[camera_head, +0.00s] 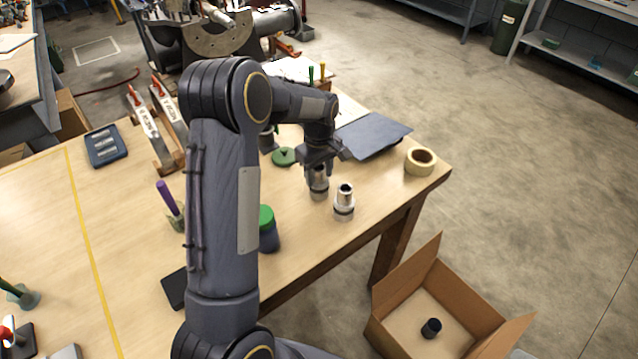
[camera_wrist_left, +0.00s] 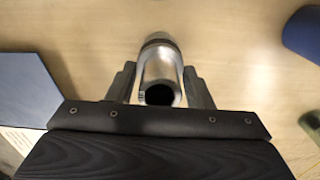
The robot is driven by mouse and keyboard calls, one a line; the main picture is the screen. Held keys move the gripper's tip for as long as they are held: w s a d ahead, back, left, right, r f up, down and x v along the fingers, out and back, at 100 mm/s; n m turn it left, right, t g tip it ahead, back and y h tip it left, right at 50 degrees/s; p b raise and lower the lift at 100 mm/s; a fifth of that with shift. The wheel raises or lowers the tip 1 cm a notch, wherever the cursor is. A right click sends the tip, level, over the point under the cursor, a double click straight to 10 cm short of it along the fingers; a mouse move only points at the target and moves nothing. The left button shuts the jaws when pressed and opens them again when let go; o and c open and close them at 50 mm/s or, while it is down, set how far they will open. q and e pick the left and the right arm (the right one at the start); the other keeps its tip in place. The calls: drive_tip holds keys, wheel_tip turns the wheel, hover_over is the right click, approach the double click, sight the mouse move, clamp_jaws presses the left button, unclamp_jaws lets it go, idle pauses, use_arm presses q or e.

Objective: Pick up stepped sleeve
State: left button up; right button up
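Two silver metal stepped sleeves with dark bands show near the right front edge of the table. One sleeve (camera_head: 319,188) is right below my left gripper (camera_head: 318,168); the other (camera_head: 344,203) stands upright just to its right. In the left wrist view, one sleeve (camera_wrist_left: 161,66) sits between the two fingers of my left gripper (camera_wrist_left: 160,80), its dark open end towards the camera. My right gripper is not in view.
A dark blue jar with a green lid (camera_head: 267,218) is left of the sleeves. A blue folder (camera_head: 374,137), a tape roll (camera_head: 420,161) and a green disc (camera_head: 285,156) lie behind. An open cardboard box (camera_head: 402,296) with a black piece stands on the floor at right.

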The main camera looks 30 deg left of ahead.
use_arm(q)
clamp_jaws()
drive_tip(key=shift+r, duration=0.1)
drive_tip(key=shift+w, duration=0.1)
